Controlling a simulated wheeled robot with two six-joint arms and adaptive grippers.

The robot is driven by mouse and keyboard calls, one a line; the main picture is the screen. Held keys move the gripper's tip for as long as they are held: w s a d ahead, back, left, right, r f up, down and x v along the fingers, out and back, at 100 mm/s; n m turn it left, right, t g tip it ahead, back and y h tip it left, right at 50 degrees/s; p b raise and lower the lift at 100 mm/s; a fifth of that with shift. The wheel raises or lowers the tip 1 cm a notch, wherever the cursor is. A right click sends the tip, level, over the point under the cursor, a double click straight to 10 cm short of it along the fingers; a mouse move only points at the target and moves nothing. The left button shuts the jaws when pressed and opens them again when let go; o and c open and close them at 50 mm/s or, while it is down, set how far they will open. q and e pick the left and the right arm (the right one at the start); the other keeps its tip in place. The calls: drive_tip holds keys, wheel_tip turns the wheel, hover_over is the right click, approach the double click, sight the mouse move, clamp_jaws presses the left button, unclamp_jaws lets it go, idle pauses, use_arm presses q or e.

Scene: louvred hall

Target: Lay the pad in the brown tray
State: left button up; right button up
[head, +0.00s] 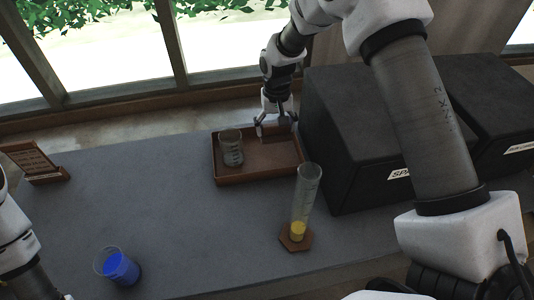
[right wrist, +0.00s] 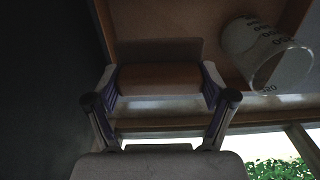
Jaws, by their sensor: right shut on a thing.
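The brown tray (head: 228,179) lies on the grey table against the black boxes, with a clear beaker (head: 231,148) standing in its left part. My right gripper (head: 277,128) points down at the back right part of the tray. In the right wrist view its fingertips (right wrist: 160,100) are shut on a brown, bar-like thing, which I take for the pad (right wrist: 160,78). The tray floor (right wrist: 150,20) shows beyond it. I cannot tell whether the pad touches the tray. In the head view the pad is hard to make out. My left arm shows at the lower left, its fingers out of view.
A measuring cylinder (head: 305,192) with yellow liquid stands on a brown hexagonal coaster (head: 296,243) in front of the tray. Black boxes (head: 340,150) stand close at the right. A beaker of blue liquid (head: 120,267) stands front left, a small sign (head: 35,163) back left. The table's middle left is clear.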

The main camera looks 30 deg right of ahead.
sight(275, 125)
wheel_tip(275, 125, down, 8)
drive_tip(key=shift+a+r+b, duration=0.1)
drive_tip(key=shift+r+b, duration=0.1)
drive_tip(key=shift+b, duration=0.35)
drive_tip(key=shift+f, duration=0.1)
drive_tip(key=o, duration=1.1)
wheel_tip(275, 125, up, 12)
drive_tip(key=shift+r+p, duration=0.2)
drive_tip(key=shift+p, duration=0.95)
drive_tip(key=shift+f, duration=0.1)
